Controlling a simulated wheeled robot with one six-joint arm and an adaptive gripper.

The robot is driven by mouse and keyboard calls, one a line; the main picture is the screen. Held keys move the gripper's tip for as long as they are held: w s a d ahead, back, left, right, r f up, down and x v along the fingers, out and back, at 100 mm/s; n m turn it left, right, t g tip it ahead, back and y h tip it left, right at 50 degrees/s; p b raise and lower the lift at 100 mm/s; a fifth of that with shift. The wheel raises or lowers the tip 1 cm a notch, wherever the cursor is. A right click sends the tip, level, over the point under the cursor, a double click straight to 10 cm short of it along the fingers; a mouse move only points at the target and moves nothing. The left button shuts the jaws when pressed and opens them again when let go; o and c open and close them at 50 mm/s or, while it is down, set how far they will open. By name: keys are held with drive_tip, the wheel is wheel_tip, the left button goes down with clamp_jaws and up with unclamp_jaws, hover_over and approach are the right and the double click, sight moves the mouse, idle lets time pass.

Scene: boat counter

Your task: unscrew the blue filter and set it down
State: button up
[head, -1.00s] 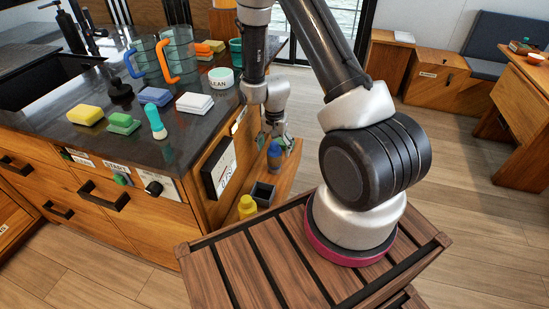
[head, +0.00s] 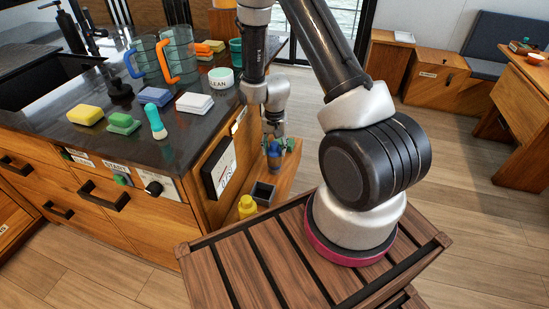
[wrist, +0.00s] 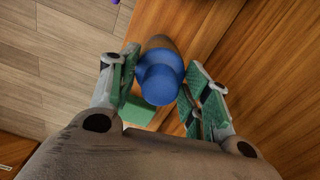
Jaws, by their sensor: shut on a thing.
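The blue filter (wrist: 160,80) shows in the wrist view as a round blue cap on a wider blue body, with a brownish-grey part at its far end. My gripper (wrist: 160,92) has its green-padded fingers on either side of the filter and is shut on it. In the head view the filter (head: 274,152) is a small blue shape under my gripper (head: 276,144), beside the counter's end. The fingers partly hide it there. I cannot tell whether its thread is engaged.
A dark open box (head: 263,193) and a yellow bottle (head: 247,206) stand on the low wooden ledge near the filter. A green block (wrist: 138,112) lies below the fingers. The counter (head: 110,150) holds sponges, jugs and a tub (head: 221,80).

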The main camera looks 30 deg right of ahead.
drive_tip(key=shift+n, duration=0.9)
drive_tip(key=shift+n, duration=0.9)
drive_tip(key=shift+n, duration=0.8)
drive_tip(key=shift+n, duration=0.9)
